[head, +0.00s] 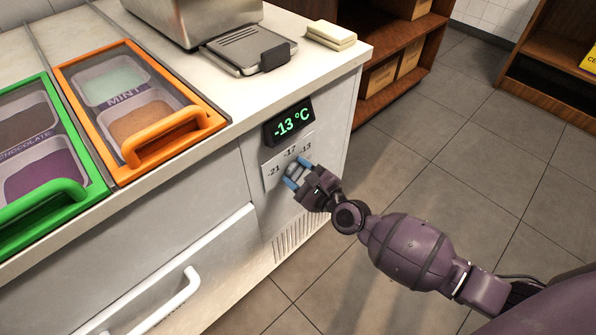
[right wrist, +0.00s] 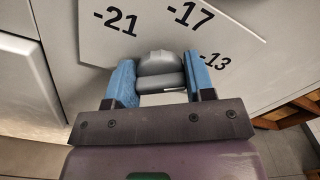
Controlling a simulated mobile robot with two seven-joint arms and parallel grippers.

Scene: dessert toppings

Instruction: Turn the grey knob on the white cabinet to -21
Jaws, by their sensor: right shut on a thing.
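The grey knob (right wrist: 160,68) sits on a white dial plate (right wrist: 75,25) marked -21, -17 and -13, on the front of the white cabinet (head: 215,190). My right gripper (head: 297,175) has its blue fingers on either side of the knob and is shut on it; the gripper also shows in the right wrist view (right wrist: 160,85). The fingers partly hide the knob in the head view (head: 291,169). The display (head: 289,121) above the plate reads -13 °C in green. My left gripper is not in view.
The countertop above holds an orange-framed lid (head: 185,143), a green-framed lid (head: 92,200) and a metal appliance (head: 190,20). A white drawer handle (head: 150,300) sticks out at lower left. Vents (head: 298,237) lie below the dial. The floor to the right is open.

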